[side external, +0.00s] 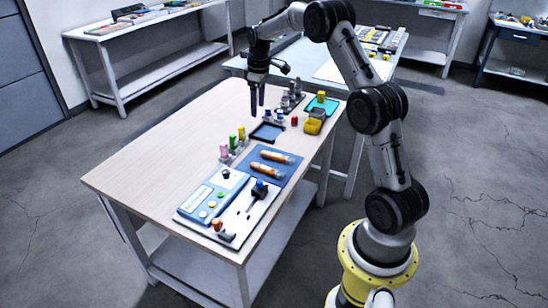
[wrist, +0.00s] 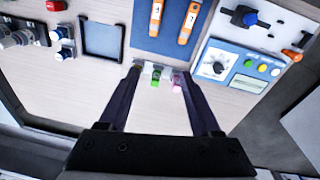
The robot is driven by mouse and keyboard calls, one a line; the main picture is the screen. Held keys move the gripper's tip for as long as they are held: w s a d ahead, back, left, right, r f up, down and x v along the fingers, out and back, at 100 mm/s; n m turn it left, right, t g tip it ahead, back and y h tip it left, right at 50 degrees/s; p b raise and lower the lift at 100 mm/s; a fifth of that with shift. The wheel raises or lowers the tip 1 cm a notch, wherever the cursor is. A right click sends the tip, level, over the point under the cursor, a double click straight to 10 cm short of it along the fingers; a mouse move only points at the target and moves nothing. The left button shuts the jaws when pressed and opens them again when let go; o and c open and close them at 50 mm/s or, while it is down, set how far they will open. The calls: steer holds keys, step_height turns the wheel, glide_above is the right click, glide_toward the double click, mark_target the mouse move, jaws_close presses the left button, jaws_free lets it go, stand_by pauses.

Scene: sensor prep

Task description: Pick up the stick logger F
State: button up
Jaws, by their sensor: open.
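Two orange stick loggers with pale labels lie side by side on a blue mat (side external: 286,178). One stick (side external: 275,156) is farther back in the side view, the other (side external: 265,170) nearer. In the wrist view they show at the top, a left stick (wrist: 156,18) and a right stick (wrist: 189,22). Their label marks are too small to tell which is F. My gripper (side external: 257,101) is open and empty, pointing down, raised above the table near the dark tray. In the wrist view its fingertips (wrist: 159,75) are apart, and the sticks lie beyond them.
A dark tray (side external: 267,132), a yellow bin (side external: 313,124) and several small bottles stand farther back. A panel with buttons (side external: 210,199) and a board with a blue knob (side external: 247,207) lie at the near end.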

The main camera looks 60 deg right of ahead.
steer(key=m+g, duration=0.1)
glide_toward(274, 154)
steer(key=f, duration=0.3)
steer(key=shift+w+d+f+y, duration=0.15)
steer(key=shift+w+d+y, duration=0.05)
steer(key=shift+w+y, duration=0.15)
steer(key=shift+s+f, duration=0.2)
steer(key=shift+f, duration=1.15)
steer(key=shift+s+f, duration=0.2)
steer(key=shift+f, duration=1.15)
jaws_close()
